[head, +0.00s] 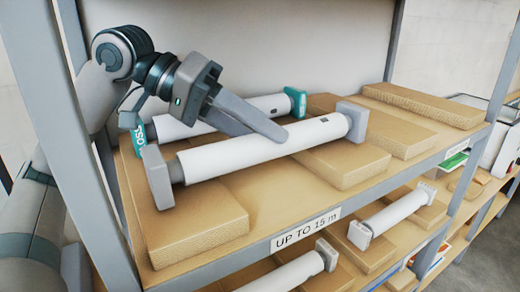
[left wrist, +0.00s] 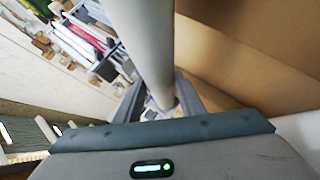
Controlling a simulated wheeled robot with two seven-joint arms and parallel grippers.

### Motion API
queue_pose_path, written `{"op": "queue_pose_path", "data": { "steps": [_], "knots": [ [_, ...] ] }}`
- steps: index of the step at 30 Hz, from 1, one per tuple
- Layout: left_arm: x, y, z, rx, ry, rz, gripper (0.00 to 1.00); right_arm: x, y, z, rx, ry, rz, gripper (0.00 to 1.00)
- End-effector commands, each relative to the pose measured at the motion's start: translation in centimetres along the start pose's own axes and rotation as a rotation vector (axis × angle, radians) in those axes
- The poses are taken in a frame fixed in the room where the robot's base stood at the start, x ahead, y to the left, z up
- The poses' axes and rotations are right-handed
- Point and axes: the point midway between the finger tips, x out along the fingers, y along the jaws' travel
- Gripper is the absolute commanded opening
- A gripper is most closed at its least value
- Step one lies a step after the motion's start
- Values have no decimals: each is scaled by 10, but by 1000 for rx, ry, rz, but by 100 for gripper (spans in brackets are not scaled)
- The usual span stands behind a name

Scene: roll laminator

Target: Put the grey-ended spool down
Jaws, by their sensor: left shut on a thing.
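The grey-ended spool (head: 240,153) is a long white roll with square grey end plates. It lies across the upper shelf, over the front wooden blocks; I cannot tell whether its ends touch them. My left gripper (head: 274,131) reaches down from the upper left and is shut on the roll near its middle. In the left wrist view the roll (left wrist: 150,45) runs between the fingers of my gripper (left wrist: 160,106). A teal-ended spool (head: 200,121) lies just behind it, partly hidden by my gripper. My right gripper is not in view.
Wooden support blocks (head: 200,226) stand on the upper shelf, with another pair (head: 425,103) at the right. The shelf front carries an "UP TO 15 m" label (head: 306,229). A lower shelf holds grey-ended rolls (head: 395,212). Metal uprights (head: 78,150) flank the shelf.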

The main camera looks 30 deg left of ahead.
Motion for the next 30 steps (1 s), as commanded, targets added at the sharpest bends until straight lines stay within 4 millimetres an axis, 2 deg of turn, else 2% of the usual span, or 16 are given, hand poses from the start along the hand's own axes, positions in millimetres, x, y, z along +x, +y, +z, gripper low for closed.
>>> {"op": "queue_pose_path", "data": {
  "steps": [3,18,19,21,30],
  "knots": [
    [2,-3,2,1,2,1,0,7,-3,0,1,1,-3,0],
    [4,-6,4,0,1,1,0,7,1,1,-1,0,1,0],
    [5,-6,5,0,-1,-1,38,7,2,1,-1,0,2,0],
    [5,-6,5,1,-1,0,54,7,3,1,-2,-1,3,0],
    [4,-6,4,1,0,0,54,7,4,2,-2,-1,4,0]
  ]
}}
